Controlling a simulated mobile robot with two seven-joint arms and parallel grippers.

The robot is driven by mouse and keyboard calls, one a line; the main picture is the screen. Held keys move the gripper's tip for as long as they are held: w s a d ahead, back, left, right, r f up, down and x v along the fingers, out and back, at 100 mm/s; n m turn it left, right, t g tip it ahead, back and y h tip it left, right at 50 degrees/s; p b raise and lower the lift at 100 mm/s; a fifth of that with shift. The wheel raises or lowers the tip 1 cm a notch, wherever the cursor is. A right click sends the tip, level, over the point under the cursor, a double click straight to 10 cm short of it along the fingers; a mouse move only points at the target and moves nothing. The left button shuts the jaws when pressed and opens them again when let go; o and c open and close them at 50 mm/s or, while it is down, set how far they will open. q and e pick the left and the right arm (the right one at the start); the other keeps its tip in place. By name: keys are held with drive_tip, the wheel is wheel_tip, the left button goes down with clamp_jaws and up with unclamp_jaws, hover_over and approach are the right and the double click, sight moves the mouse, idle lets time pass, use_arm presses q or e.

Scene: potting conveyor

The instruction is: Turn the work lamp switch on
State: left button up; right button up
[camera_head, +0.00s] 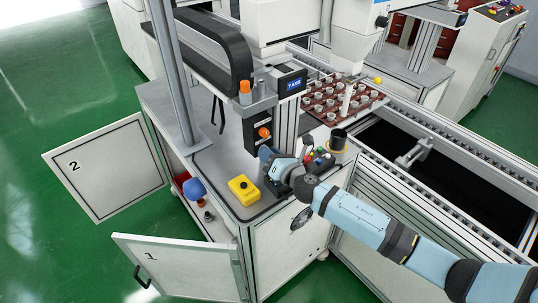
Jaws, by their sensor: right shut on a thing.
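My right arm comes in from the lower right, and my right gripper (277,172) is at the front of the machine, over the left end of the control panel (318,160). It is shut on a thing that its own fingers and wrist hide. I cannot make out the work lamp switch; it may be what the gripper holds. An orange knob (264,133) on a black upright box shows just above the gripper, apart from it. My left gripper is not in view.
A yellow box with a button (243,189) stands left of the gripper. A black cup (338,139) stands to its right. A brown tray of small pots (335,100) lies behind. Cabinet doors marked 1 (185,268) and 2 (105,168) hang open at the left.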

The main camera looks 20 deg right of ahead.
drive_tip(key=shift+m, duration=1.3)
drive_tip(key=o, duration=0.6)
drive_tip(key=shift+o, duration=0.2)
drive_tip(key=b+v, duration=0.2)
drive_tip(key=v, duration=1.1)
drive_tip(key=shift+s, duration=0.4)
